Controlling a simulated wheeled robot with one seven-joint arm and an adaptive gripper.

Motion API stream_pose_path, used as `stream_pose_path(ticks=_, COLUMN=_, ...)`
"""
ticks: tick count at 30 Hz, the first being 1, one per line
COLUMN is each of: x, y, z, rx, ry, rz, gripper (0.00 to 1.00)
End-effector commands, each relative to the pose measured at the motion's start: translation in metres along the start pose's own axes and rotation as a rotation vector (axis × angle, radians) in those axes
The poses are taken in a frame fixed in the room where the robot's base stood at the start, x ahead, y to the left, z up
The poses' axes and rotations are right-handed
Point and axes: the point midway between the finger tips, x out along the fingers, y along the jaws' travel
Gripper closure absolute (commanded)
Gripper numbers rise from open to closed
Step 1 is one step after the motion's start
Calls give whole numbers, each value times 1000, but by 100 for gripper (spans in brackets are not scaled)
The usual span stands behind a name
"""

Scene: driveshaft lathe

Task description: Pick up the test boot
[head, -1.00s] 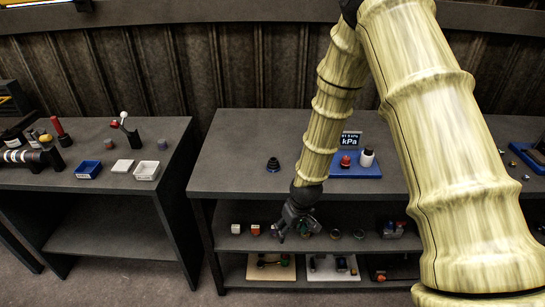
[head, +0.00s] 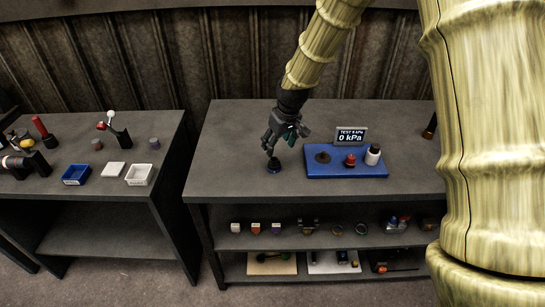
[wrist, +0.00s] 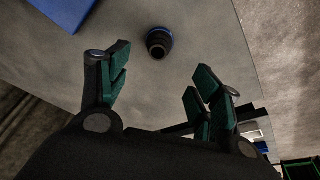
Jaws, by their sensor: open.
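The test boot appears to be the small dark, ribbed, cup-like part with a blue ring (head: 273,166), standing on the grey table top (head: 235,140). In the wrist view the boot (wrist: 159,42) stands beyond my fingertips, near the middle, with its open round end towards the camera. My gripper (head: 272,150) is over the boot in the head view, pointing down. In the wrist view my gripper (wrist: 158,75) has its green-padded fingers spread wide, with nothing between them. The fingers look apart from the boot.
A blue test stand (head: 345,173) with a "0 kPa" display (head: 350,136), a red knob and a white-and-black bottle is right of the boot. Shelves below hold several small parts. A left table (head: 95,185) carries a blue tray (head: 76,175) and white tray (head: 139,175).

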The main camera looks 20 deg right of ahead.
Motion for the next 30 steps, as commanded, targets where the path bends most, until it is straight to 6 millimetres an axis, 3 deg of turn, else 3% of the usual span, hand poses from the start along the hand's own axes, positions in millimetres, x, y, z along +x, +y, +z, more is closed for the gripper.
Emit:
stream_pose_path(ticks=15, x=48, y=7, z=5, rx=10, ry=-2, rz=2, gripper=36)
stream_pose_path(ticks=23, x=56, y=6, z=4, rx=8, ry=-2, rz=2, gripper=36)
stream_pose_path(ticks=30, x=76, y=6, z=3, rx=7, ry=-3, rz=1, gripper=36)
